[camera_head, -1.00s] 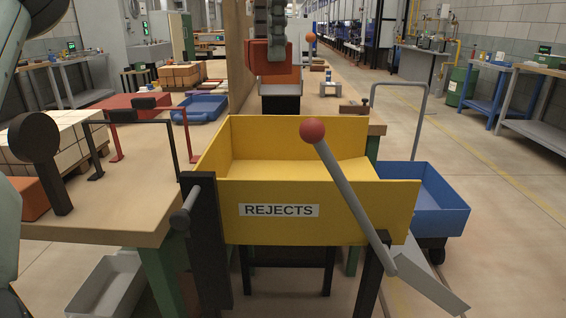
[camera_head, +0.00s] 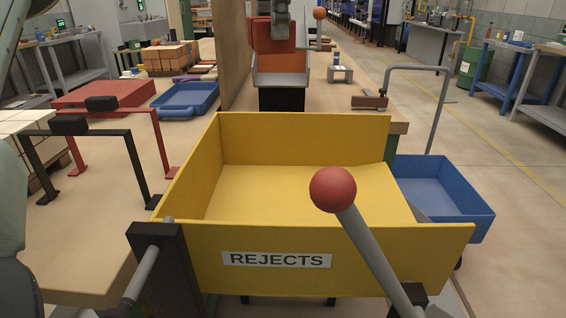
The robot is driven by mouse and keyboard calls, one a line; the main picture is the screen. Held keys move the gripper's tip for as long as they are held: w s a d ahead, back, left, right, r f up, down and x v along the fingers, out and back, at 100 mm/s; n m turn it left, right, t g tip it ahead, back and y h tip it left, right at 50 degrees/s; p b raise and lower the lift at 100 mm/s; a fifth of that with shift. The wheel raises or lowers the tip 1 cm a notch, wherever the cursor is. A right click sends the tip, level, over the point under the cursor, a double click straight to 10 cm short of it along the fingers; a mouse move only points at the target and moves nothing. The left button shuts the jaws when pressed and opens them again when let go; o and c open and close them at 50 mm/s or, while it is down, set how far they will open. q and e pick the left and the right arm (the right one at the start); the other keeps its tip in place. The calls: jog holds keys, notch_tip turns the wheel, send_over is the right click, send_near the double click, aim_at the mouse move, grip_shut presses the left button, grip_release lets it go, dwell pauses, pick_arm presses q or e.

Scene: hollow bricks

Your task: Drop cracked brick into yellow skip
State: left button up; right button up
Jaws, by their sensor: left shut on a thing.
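The yellow skip (camera_head: 190,188) stands in front of me, open at the top, with a REJECTS label (camera_head: 277,260) on its front wall. Its floor is bare. No crack can be made out. My right gripper is not in view.
A grey lever with a red ball (camera_head: 333,190) rises before the skip's right side. Black and red bar frames (camera_head: 150,170) stand left of it on the bench. A blue cart (camera_head: 445,200) is at right.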

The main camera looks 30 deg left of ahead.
pick_arm(q)
jog(key=shift+f, duration=2.45)
jog(key=o, duration=1.3)
jog(key=shift+s, duration=0.1)
notch_tip(320, 180, up, 12)
jog(key=shift+r, duration=0.1)
notch_tip(320, 180, down, 12)
jog(key=shift+r, duration=1.85)
